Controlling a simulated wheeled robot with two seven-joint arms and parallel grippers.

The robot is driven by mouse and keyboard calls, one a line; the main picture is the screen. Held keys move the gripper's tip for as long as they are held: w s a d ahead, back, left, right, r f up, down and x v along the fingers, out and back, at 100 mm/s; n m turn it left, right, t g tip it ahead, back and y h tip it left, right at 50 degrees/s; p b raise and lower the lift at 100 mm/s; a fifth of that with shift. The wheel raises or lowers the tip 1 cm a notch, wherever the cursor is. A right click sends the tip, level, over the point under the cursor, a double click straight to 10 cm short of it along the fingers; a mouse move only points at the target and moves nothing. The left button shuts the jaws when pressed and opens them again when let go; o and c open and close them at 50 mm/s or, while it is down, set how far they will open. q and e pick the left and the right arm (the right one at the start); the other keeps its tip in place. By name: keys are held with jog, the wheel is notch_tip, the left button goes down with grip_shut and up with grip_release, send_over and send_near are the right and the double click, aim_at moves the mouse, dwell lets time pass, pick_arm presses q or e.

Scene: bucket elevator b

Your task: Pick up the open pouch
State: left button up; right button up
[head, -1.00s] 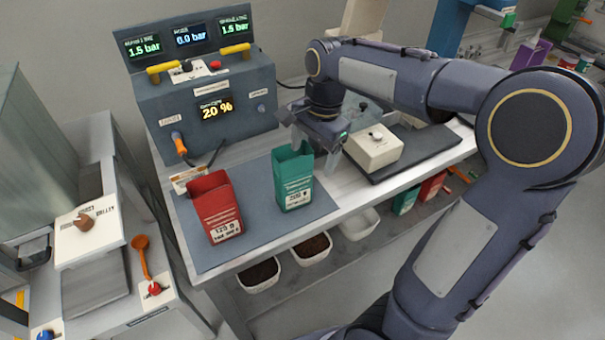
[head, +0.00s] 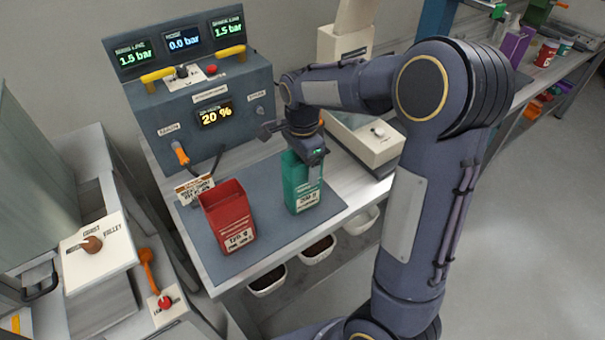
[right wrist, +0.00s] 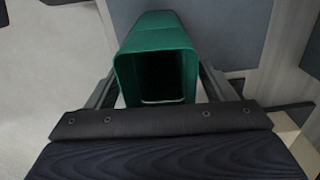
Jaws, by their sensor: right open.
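A green pouch (head: 303,190) stands upright on the grey mat on the bench, its label facing me. Its mouth is open in the right wrist view (right wrist: 160,70). A red pouch (head: 229,217), also open at the top, stands to its left. My right gripper (head: 302,158) is at the top of the green pouch and hides part of its rim. In the right wrist view the two fingers lie on either side of the green pouch, open; I cannot tell whether they touch it. My left gripper is not in view.
A grey console (head: 207,100) with gauges and yellow handles stands behind the mat (head: 262,232). A pale box (head: 375,142) stands right of the green pouch. White bins (head: 318,250) sit below the bench edge. A lever unit (head: 95,250) is at the left.

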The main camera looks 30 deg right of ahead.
jog(key=c, duration=0.8)
jog(key=shift+c, duration=0.2)
jog(key=shift+r, duration=0.15)
